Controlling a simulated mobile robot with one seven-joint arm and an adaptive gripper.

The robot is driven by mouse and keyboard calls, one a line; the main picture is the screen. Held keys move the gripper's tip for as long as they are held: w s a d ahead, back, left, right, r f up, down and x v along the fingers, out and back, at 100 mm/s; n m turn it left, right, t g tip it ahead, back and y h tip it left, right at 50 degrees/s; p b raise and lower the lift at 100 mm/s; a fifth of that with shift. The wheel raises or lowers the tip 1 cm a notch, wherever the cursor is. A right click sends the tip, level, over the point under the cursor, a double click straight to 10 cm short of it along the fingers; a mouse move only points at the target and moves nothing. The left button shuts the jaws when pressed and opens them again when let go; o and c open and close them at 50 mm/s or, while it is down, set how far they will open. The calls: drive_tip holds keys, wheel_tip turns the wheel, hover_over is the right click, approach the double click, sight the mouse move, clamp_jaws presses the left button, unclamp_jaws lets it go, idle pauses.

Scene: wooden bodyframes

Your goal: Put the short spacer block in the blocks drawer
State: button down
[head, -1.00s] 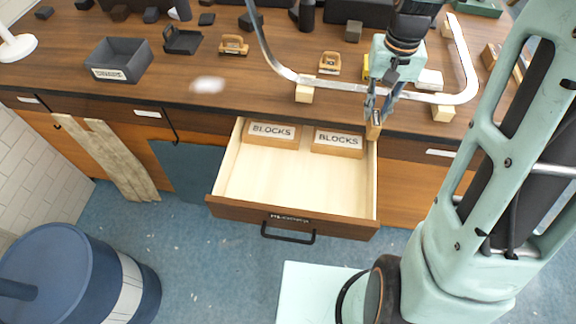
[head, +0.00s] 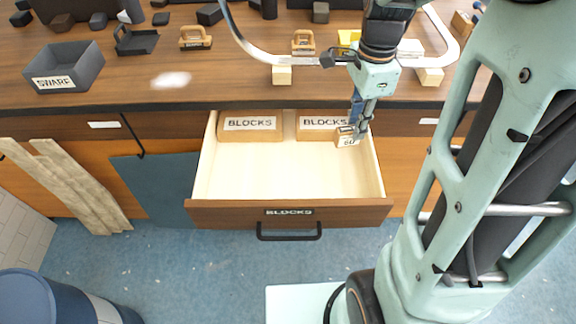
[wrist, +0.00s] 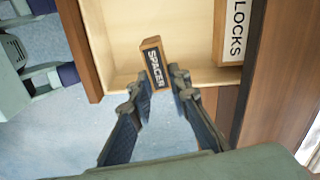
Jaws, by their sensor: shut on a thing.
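The short spacer block (head: 347,137) is a small wooden block with a label. My gripper (head: 358,127) is shut on it over the right rear part of the open blocks drawer (head: 275,180). In the wrist view the block (wrist: 153,64) sits between the fingertips, its face reading "SPACER". The drawer has a pale, mostly bare floor and a brown front labelled "BLOCKS". Whether the block touches the drawer floor or side wall I cannot tell.
Two wooden blocks labelled "BLOCKS" stand at the drawer's back, the left one (head: 250,136) and the right one (head: 310,133), close to my gripper. A curved metal strip (head: 245,48) on pale blocks and a dark tray (head: 65,67) are on the worktop.

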drive_tip(key=shift+s+d+f+m+b, duration=0.1)
drive_tip(key=shift+s+f+m+b, duration=0.2)
drive_tip(key=shift+f+m, duration=0.4)
drive_tip(key=shift+a+m, duration=0.3)
drive_tip(key=s+a+f, duration=0.1)
drive_tip(key=a+f, duration=0.2)
drive_tip(key=a, duration=0.4)
drive_tip(key=b, duration=0.2)
hover_over(294, 187)
drive_tip(key=shift+f, duration=4.85)
drive_tip(key=shift+f, duration=0.25)
drive_tip(key=c, duration=1.8)
unclamp_jaws()
drive_tip(key=shift+r, duration=0.1)
